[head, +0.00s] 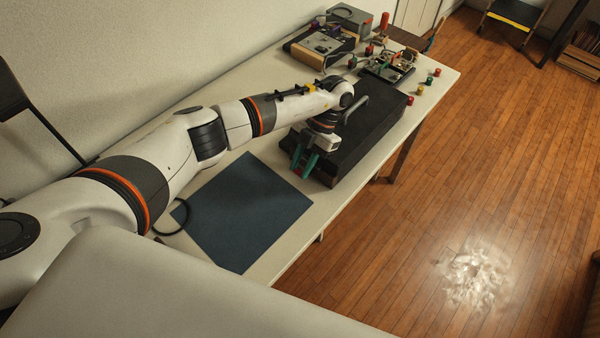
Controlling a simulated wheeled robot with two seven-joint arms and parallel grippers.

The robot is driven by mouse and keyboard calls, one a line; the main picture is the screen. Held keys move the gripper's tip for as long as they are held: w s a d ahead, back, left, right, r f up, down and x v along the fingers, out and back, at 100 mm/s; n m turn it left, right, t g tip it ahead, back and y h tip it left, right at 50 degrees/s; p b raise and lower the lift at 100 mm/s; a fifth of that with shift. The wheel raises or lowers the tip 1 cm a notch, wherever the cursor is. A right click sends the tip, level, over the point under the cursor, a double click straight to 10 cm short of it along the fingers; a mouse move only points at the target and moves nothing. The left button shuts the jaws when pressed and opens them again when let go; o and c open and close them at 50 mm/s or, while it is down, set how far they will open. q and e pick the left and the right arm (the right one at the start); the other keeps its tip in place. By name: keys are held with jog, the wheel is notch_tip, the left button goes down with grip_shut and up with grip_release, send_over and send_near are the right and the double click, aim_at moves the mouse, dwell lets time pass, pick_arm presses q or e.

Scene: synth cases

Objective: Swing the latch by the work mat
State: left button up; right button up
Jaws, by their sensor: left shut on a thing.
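The dark blue work mat (243,212) lies flat on the white table. A black case (372,128) with a grey handle (355,108) lies just beyond it. My left gripper (304,166) reaches over the case and points down at its near edge, beside the mat. Its teal fingers are shut on the latch at that edge. The latch itself is hidden by the fingers, so its angle cannot be told. My right gripper is not in view.
Behind the case stand a circuit-like device (388,65), a wooden-sided instrument box (323,45) and a grey box (350,18). Small coloured pieces (420,89) lie near the table's right edge. A black cable loop (172,218) lies left of the mat.

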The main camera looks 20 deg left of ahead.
pick_arm(q)
jog(key=shift+w+b, duration=0.2)
jog(key=shift+b, duration=0.1)
jog(key=o, duration=1)
jog(key=shift+g, duration=0.3)
jog(key=v, duration=1.2)
jog(key=shift+d+r, duration=0.1)
jog(key=shift+d, duration=0.05)
